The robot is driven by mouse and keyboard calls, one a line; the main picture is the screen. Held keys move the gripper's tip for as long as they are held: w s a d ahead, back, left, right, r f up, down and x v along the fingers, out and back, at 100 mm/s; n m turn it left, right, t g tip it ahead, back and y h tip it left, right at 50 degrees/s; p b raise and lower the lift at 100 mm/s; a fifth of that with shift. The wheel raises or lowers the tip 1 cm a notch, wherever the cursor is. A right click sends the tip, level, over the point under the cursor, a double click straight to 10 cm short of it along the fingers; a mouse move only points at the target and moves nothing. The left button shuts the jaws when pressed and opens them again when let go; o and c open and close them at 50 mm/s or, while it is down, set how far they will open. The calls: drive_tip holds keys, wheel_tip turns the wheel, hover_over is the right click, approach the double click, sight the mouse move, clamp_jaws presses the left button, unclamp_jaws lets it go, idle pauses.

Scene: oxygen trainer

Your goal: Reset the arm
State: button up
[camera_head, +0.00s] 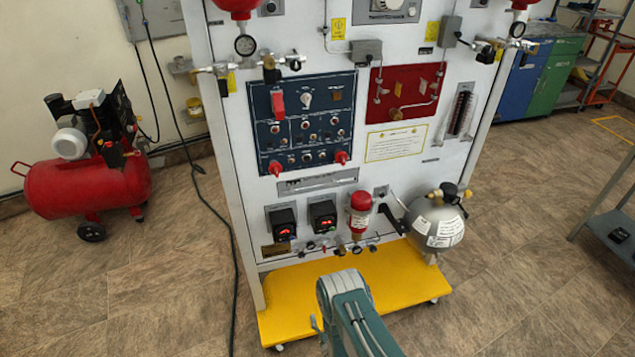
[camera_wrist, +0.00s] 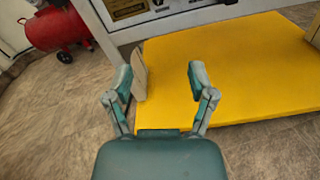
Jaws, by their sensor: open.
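My gripper (camera_wrist: 158,82) shows in the wrist view with its two fingers spread apart and nothing between them. It points toward the yellow base platform (camera_wrist: 240,70) of the oxygen trainer. In the head view my teal arm (camera_head: 350,305) rises from the bottom edge, in front of the yellow platform (camera_head: 385,270). The trainer panel (camera_head: 370,160) stands upright behind the arm, with blue and red control sections, gauges and a red-topped cylinder (camera_head: 360,212).
A red air compressor (camera_head: 85,185) stands on the floor at the left. A grey spherical tank (camera_head: 437,222) sits at the trainer's right side. A black cable (camera_head: 215,210) runs down left of the trainer. A table (camera_head: 610,225) is at the right edge. Floor between is open.

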drive_tip(key=w+r+m+g+h, duration=0.2)
drive_tip(key=w+r+m, duration=0.6)
drive_tip(key=w+r, duration=0.65)
drive_tip(key=s+d+r+m+g, duration=0.1)
drive_tip(key=d+r+m+g, duration=0.25)
drive_tip(key=r+m, duration=1.15)
drive_tip(key=s+d+r+m+g+h, duration=0.1)
drive_tip(key=s+d+r+m, duration=0.15)
drive_tip(key=s+r, duration=0.55)
drive_tip(key=s+d+r+m+g+h, duration=0.1)
drive_tip(key=s+d+r, duration=0.35)
drive_tip(key=r, duration=0.85)
drive_tip(key=s+d+r+m+g, duration=0.1)
drive_tip(key=s+m, duration=0.4)
drive_tip(key=s, duration=0.7)
drive_tip(key=s+d+r+m+g, duration=0.2)
drive_tip(key=s+r+m+g, duration=0.1)
drive_tip(key=s, duration=0.9)
drive_tip(key=shift+s+r+m+h, duration=0.35)
drive_tip(key=shift+r+m, duration=0.3)
drive_tip(key=shift+m, duration=0.5)
